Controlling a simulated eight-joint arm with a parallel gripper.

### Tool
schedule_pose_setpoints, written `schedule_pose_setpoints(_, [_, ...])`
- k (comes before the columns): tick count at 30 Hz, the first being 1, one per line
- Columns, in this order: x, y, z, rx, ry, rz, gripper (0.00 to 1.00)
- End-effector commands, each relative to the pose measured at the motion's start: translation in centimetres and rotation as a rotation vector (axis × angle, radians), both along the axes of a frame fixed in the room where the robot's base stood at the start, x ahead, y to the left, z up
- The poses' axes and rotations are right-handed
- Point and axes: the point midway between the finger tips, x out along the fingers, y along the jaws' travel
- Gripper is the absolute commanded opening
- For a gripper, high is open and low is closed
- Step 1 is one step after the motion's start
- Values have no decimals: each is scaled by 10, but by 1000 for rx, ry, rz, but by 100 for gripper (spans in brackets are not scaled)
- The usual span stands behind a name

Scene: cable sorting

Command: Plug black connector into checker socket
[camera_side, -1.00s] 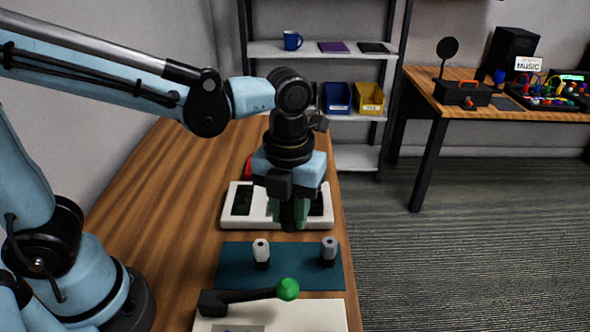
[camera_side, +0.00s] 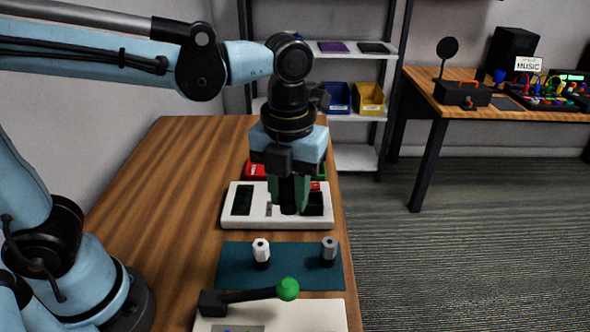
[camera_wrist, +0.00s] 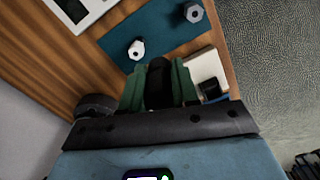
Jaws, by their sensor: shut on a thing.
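The white checker (camera_side: 240,219) lies on the wooden table with a dark window at its left and a dark recess at its right. My gripper (camera_side: 289,200) is over its middle-right part, fingers pointing down. The green fingers are shut on the black connector (camera_wrist: 158,88), which shows between them in the wrist view. Only the connector's dark lower end (camera_side: 288,209) shows in the side view, close to the checker's top. The fingers hide the spot below, and I cannot tell whether it touches or sits in a socket.
A teal mat (camera_side: 235,272) in front holds a white connector (camera_side: 261,250) and a grey connector (camera_side: 329,248), both upright. A pale box with a green-knobbed lever (camera_side: 288,289) is nearest. A red bin (camera_side: 257,170) and a green bin (camera_side: 321,173) stand behind the checker. The table's left is clear.

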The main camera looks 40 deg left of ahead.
Motion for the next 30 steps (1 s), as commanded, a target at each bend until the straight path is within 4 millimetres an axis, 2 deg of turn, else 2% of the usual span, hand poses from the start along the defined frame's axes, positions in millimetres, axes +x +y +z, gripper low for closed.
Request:
schedule_pose_setpoints(5, [3, 1, 0, 0, 0, 10, 0])
schedule_pose_setpoints(8, [16, 5, -2, 0, 0, 48, 0])
schedule_pose_setpoints(15, [69, 26, -14, 0, 0, 217, 0])
schedule_pose_setpoints(21, [105, 49, -28, 0, 0, 339, 0])
schedule_pose_setpoints(25, [117, 57, -34, 0, 0, 381, 0])
schedule_pose_setpoints(30, [121, 60, -41, 0, 0, 395, 0])
